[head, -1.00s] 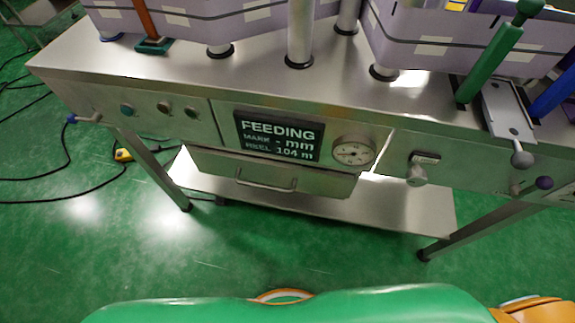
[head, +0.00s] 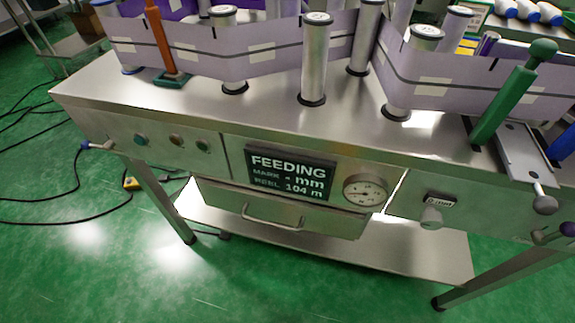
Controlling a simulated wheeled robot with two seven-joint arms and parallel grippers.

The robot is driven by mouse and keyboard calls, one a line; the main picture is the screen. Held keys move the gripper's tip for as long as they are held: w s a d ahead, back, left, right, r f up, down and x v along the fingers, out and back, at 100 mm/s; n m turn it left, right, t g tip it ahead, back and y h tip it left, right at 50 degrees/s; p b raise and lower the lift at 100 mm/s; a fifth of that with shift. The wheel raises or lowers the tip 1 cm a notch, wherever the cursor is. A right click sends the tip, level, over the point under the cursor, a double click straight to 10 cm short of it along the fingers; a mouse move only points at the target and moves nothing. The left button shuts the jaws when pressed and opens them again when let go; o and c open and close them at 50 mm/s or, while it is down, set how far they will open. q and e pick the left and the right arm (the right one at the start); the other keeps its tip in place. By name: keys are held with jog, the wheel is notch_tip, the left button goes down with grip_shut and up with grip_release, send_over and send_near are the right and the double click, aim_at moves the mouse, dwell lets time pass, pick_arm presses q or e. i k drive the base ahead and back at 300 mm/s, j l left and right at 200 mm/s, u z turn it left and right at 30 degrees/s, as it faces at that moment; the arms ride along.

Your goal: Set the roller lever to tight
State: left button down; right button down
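A steel machine bench (head: 180,107) fills the view. A green lever with a ball top (head: 505,105) stands in a slot at the right and leans up to the right. A blue lever (head: 562,143) is cut off at the right edge. An orange upright lever (head: 160,40) stands on a dark green base at the left. I cannot tell from any readable label which one is the roller lever. Neither of my grippers is in view.
A pale purple web (head: 260,45) runs around several steel rollers (head: 315,60). A drawer handle (head: 272,222) sticks out below.

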aim_at(87, 145)
jog(key=u, duration=1.4)
